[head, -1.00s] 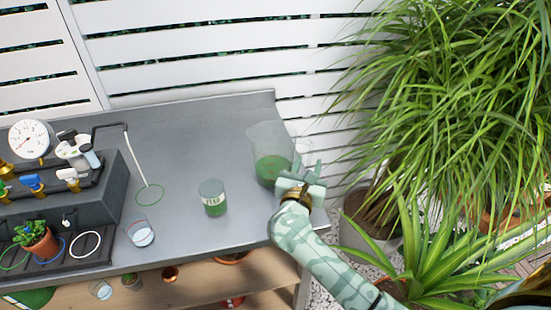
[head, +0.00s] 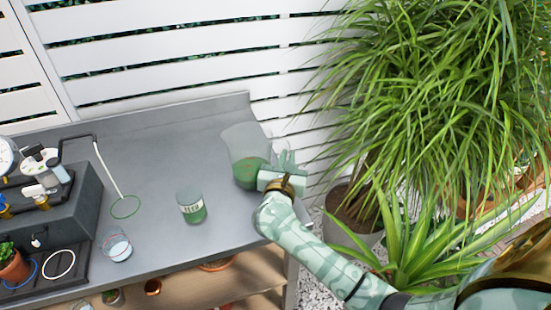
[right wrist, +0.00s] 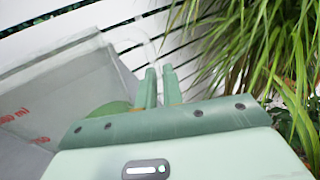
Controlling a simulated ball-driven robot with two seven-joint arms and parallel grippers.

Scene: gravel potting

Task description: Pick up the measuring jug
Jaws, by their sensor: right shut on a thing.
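The measuring jug (head: 240,145) is clear, with green contents in its lower part, at the right end of the grey bench. It looks roughly upright; I cannot tell whether its base touches the bench. My right gripper (head: 287,163) is at the jug's right side, shut on its clear handle. In the right wrist view the jug's wall (right wrist: 50,100) with red markings fills the left side. The fingers (right wrist: 158,88) are close together there, with the faint curved handle (right wrist: 140,32) by their tips. My left gripper is not in view.
A lidded jar with green contents (head: 191,206) and a small glass (head: 117,245) stand on the bench (head: 160,160). A green ring (head: 125,207) lies behind the glass. A dark unit with valves (head: 60,215) is at left. Large plants (head: 420,110) crowd the right; a white slatted fence (head: 180,50) stands behind.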

